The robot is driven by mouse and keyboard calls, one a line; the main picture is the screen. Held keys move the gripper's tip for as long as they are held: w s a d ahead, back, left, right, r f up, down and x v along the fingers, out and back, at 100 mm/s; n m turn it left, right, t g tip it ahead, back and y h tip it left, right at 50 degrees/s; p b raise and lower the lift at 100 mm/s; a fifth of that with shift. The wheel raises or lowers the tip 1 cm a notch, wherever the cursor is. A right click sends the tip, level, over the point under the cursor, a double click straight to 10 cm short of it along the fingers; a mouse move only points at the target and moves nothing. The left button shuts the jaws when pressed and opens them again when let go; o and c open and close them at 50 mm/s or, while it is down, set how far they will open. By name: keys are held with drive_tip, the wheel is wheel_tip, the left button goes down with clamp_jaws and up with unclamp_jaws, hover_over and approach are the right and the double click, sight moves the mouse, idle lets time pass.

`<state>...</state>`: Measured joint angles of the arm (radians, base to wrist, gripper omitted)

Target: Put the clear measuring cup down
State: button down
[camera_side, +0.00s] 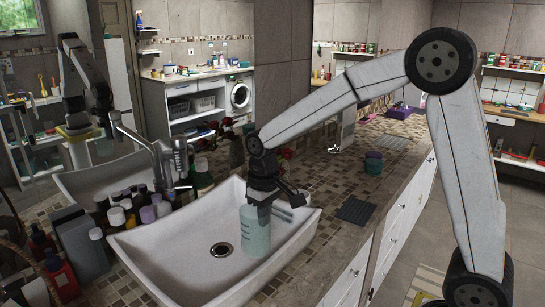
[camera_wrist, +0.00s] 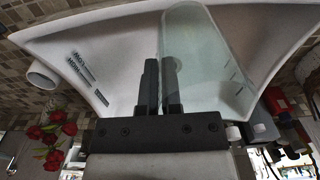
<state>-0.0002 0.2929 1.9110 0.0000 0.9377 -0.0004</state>
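The clear measuring cup (camera_side: 255,234) is a pale, see-through, greenish cup with markings, upright inside the white sink basin, right of the drain. In the wrist view the cup (camera_wrist: 207,62) fills the upper middle. My gripper (camera_side: 264,212) is above the cup at its rim. In the wrist view my gripper's fingers (camera_wrist: 160,68) are close together with the cup's wall between them. I cannot tell whether the cup's base touches the basin.
The white sink (camera_side: 185,268) has a dark drain (camera_side: 221,250) and a faucet (camera_side: 150,150) at its left. Several bottles (camera_side: 135,205) crowd its left rim. A dark ribbed mat (camera_side: 356,211) and dark round containers (camera_side: 373,163) stand on the counter at right.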

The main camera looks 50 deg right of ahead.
drive_tip(key=shift+d, duration=0.1)
drive_tip(key=s+d+f+m, duration=0.1)
drive_tip(key=s+d+m, duration=1.6)
drive_tip(key=d, duration=0.5)
drive_tip(key=shift+s+d, duration=0.2)
drive_tip(key=shift+s, duration=0.9)
drive_tip(key=shift+w+f, duration=0.1)
drive_tip(key=w+d+f, duration=0.7)
drive_tip(key=w+f, duration=0.1)
drive_tip(key=w, duration=0.2)
drive_tip(key=shift+w+f, duration=0.25)
drive_tip(key=shift+f, duration=0.05)
drive_tip(key=shift+w+d+f, duration=0.1)
drive_tip(key=shift+d, duration=0.05)
